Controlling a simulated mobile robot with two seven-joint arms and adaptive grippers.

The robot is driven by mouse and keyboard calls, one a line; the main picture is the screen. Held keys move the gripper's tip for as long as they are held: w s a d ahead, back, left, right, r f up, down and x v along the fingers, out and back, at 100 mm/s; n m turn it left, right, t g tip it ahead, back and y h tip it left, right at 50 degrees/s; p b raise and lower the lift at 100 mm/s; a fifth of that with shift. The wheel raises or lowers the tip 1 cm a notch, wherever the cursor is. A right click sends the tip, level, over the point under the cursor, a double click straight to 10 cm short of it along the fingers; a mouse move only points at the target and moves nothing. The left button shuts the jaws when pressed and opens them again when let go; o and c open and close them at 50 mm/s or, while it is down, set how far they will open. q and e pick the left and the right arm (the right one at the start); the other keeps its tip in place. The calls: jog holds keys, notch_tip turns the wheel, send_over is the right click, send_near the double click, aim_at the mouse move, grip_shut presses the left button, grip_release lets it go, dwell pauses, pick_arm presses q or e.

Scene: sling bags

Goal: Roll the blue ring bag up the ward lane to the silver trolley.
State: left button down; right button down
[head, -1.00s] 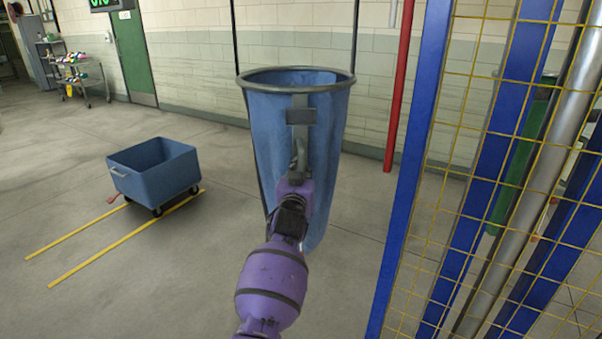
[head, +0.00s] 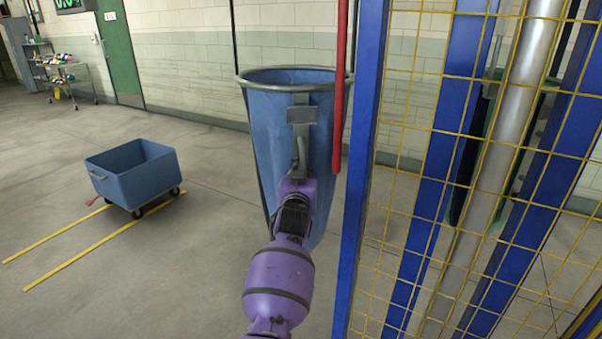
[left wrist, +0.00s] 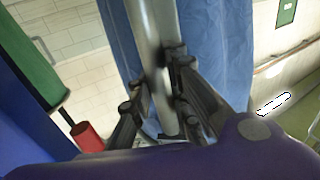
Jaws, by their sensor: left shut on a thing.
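The blue ring bag (head: 290,120) hangs upright in the middle of the head view, with a grey ring at its top and dark straps rising from both sides. My left gripper (head: 299,168) is shut on the grey upright bar on the bag's near side, below a small grey plate. In the left wrist view the two black fingers (left wrist: 162,88) close around this grey bar (left wrist: 152,35), with blue cloth (left wrist: 222,50) behind it. A silver trolley (head: 68,82) with colourful items on top stands far off at the left wall. My right gripper is not in view.
A blue wheeled tub (head: 140,180) stands by yellow floor lines (head: 95,250) at left. A blue post (head: 362,170) with yellow mesh (head: 410,130) stands close right of the bag. A red pipe (head: 340,90) shows beside the bag's rim. Floor between bag and tub is clear.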

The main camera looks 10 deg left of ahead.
pick_arm(q)
jog(key=shift+w+d, duration=0.15)
jog(key=shift+d, duration=0.55)
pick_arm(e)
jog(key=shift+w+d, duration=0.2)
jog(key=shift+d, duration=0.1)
pick_arm(q)
jog(key=shift+d, duration=0.1)
jog(key=c, duration=1.8)
grip_release()
jog(key=shift+d, duration=0.1)
jog(key=shift+o, duration=0.8)
jog(key=shift+d, duration=0.15)
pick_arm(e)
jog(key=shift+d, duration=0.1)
pick_arm(q)
jog(key=shift+a, duration=0.3)
